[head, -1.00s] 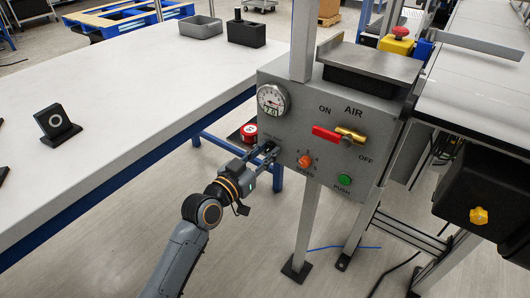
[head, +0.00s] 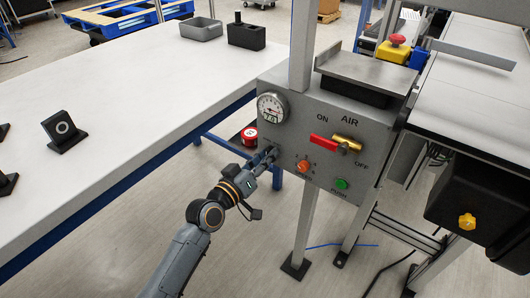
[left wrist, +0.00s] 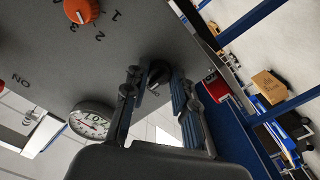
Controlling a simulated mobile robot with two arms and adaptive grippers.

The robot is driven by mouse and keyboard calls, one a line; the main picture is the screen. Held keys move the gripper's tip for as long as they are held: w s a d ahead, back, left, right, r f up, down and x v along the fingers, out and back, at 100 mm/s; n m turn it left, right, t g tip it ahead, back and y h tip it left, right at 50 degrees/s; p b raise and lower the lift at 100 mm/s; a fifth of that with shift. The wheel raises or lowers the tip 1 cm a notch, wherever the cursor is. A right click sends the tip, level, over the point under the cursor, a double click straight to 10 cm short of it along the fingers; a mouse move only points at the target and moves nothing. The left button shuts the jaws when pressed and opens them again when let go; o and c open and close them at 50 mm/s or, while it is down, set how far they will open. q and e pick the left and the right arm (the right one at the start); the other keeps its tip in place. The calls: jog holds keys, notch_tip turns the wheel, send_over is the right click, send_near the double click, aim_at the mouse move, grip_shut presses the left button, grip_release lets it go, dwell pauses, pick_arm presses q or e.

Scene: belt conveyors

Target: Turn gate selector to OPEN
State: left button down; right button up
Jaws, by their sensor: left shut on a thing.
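The gate selector is a small black knob at the lower left of the grey control panel (head: 290,140). In the head view it is mostly hidden by my left gripper (head: 267,157). In the left wrist view the black gate selector (left wrist: 158,74) shows between the two fingertips of the left gripper (left wrist: 157,84), close to the panel face. The left gripper is shut on the selector. Its label and the position it points to are hidden or too small to read. My right gripper is in neither view.
Beside the selector are an orange speed knob (head: 303,166), a pressure gauge (head: 271,107), a red-handled air valve (head: 325,143) and a green push button (head: 341,184). A white table (head: 120,105) stands left; a conveyor (head: 480,90) runs right.

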pick_arm(q)
jog(key=shift+n+p, duration=0.85)
jog(key=shift+n, duration=2.25)
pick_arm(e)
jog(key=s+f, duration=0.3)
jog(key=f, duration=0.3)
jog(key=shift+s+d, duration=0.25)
pick_arm(q)
jog(key=c, duration=1.1)
grip_release()
jog(key=v, duration=1.2)
